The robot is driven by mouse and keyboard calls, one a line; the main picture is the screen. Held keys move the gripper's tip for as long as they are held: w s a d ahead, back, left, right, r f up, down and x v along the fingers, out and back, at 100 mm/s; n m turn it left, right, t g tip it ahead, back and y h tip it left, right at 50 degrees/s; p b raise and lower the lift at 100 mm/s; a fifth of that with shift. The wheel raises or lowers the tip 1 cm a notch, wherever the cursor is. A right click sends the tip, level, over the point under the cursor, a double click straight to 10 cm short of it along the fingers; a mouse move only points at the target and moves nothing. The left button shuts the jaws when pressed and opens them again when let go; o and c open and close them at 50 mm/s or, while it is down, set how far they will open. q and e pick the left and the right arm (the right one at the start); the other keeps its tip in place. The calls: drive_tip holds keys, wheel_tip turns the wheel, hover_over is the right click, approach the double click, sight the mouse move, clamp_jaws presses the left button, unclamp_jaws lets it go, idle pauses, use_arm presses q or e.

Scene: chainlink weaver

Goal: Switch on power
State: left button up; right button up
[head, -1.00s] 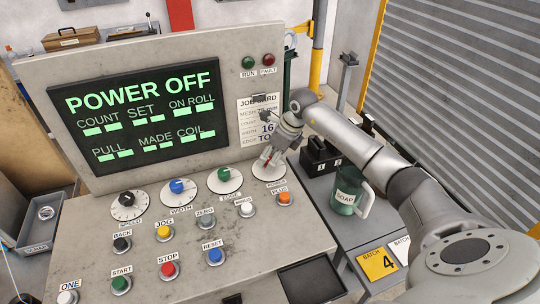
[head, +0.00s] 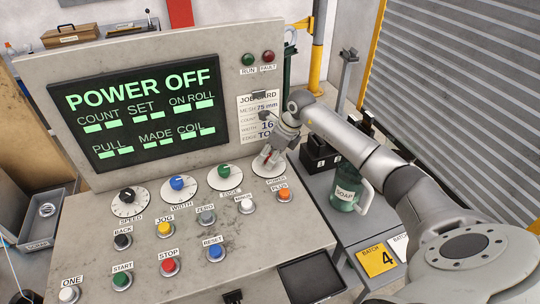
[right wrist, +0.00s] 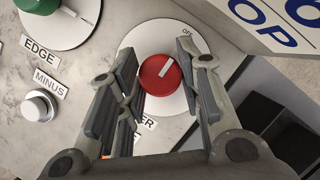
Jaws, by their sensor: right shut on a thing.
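The power knob is red with a white pointer line and sits on a round white dial in the right wrist view (right wrist: 155,84). Its pointer slants up and right towards the OFF mark. In the head view the dial (head: 268,171) is at the panel's right end, with the knob largely hidden by my gripper. My right gripper (head: 267,156) is shut on the knob, one finger on each side in the right wrist view (right wrist: 160,85). The screen (head: 140,112) reads POWER OFF in green. My left gripper is out of view.
Left of the power dial are the edge (head: 224,171), width and speed knobs. Nearer are several push buttons, including the orange plug (head: 284,195) and red stop (head: 169,267). A job card (head: 258,105) hangs above the power dial. A green soap jug (head: 346,190) stands on the side table.

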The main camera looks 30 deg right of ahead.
drive_tip(key=m, duration=0.2)
drive_tip(key=m+h+b, duration=0.1)
drive_tip(key=m, duration=0.1)
drive_tip(key=shift+m+t+h, duration=0.3)
drive_tip(key=shift+t, duration=0.1)
drive_tip(key=m+h+b, duration=0.1)
drive_tip(key=m+b, duration=0.1)
drive_tip(key=m, duration=0.1)
drive_tip(key=shift+a+m, duration=0.15)
drive_tip(key=shift+m, duration=0.15)
drive_tip(key=m+h+b, duration=0.1)
drive_tip(key=m, duration=0.1)
drive_tip(key=m+g+h+b, duration=0.1)
drive_tip(key=m+b, duration=0.1)
drive_tip(key=m, duration=0.1)
drive_tip(key=shift+w+a+m, duration=0.1)
drive_tip(key=shift+m, duration=0.2)
drive_tip(key=shift+m+g+h+b, duration=0.5)
drive_tip(key=shift+m+h+b, duration=0.35)
drive_tip(key=shift+m, duration=1.15)
drive_tip(key=shift+r, duration=0.1)
drive_tip(key=o, duration=1)
